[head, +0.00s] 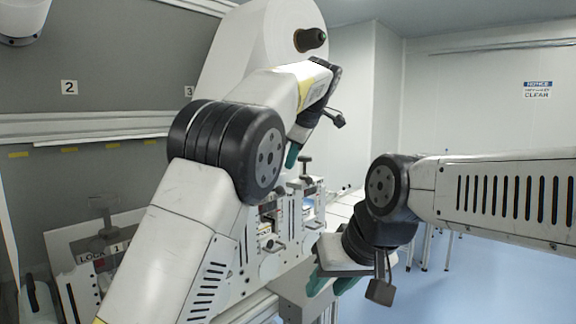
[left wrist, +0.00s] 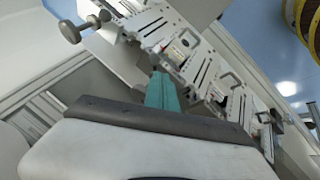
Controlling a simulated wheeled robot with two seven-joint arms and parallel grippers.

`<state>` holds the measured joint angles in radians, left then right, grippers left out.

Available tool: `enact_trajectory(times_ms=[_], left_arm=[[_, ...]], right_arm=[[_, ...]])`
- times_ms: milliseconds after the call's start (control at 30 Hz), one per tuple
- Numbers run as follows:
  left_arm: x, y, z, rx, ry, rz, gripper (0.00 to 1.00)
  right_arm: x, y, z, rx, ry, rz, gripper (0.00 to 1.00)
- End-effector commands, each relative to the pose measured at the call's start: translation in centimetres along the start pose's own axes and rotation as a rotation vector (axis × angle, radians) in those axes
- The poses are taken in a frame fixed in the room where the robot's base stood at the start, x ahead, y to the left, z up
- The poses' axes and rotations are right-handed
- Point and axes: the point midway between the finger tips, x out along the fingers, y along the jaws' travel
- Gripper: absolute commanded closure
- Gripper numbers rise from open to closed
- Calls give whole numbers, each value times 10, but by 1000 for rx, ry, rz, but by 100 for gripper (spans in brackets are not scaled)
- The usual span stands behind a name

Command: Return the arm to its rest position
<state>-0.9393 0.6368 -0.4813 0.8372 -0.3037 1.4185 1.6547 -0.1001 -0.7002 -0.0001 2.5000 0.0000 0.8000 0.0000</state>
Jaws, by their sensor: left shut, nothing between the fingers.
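My left arm rises from the bottom left of the head view, and its raised elbow bends to the right. My left gripper (head: 293,155) is partly hidden behind the forearm, in front of the machine. In the left wrist view its teal fingertips (left wrist: 162,90) are together with nothing between them. They point at the machine's front panels (left wrist: 180,45). My right arm comes in from the right, bent at a black joint. My right gripper (head: 334,284) hangs low at the lower middle, its teal fingers apart and empty.
A large white roll (head: 252,45) sits on a spindle behind my left arm. The machine's panels with knobs (head: 285,225) stand between my arms. A "LOCK 1" plate (head: 100,252) is at the lower left. Open blue floor (head: 480,285) lies at the right.

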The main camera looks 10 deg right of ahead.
Motion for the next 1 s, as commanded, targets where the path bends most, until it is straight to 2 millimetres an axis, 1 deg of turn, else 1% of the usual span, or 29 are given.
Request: enact_trajectory(times_ms=[167,267,367,467,500,567,600,667,700,733,767,800,867,900,967,1000], left_arm=[[0,0,0,0,0,0,100],[1,-3,-5,4,-7,-3,100],[6,-16,-29,33,-40,-17,100],[14,-44,-66,99,-105,-27,100],[16,-60,-80,135,-138,-28,100],[18,-87,-101,195,-186,-17,100],[19,-105,-112,237,-216,-7,100],[19,-133,-125,298,-254,16,100],[17,-152,-131,340,-277,35,100],[16,-166,-135,372,-290,49,100],[14,-180,-138,403,-303,67,100],[12,-200,-141,446,-317,89,100],[8,-230,-142,513,-331,126,100],[6,-251,-141,557,-336,151,100],[2,-281,-137,626,-336,189,100],[0,-301,-132,673,-332,212,100]], right_arm=[[0,0,0,0,0,0,64],[0,0,0,0,0,0,64],[0,0,0,0,0,0,64],[0,0,0,0,0,0,64],[0,0,0,0,0,0,64],[0,0,0,0,0,0,64],[0,0,0,0,0,0,64],[0,0,0,0,0,0,64],[0,0,0,0,0,0,64],[0,0,0,0,0,0,64],[0,0,0,0,0,0,64],[0,0,0,0,0,0,64],[0,0,0,0,0,0,64],[0,0,0,0,0,0,64],[0,0,0,0,0,0,64],[0,0,0,0,0,0,64]])
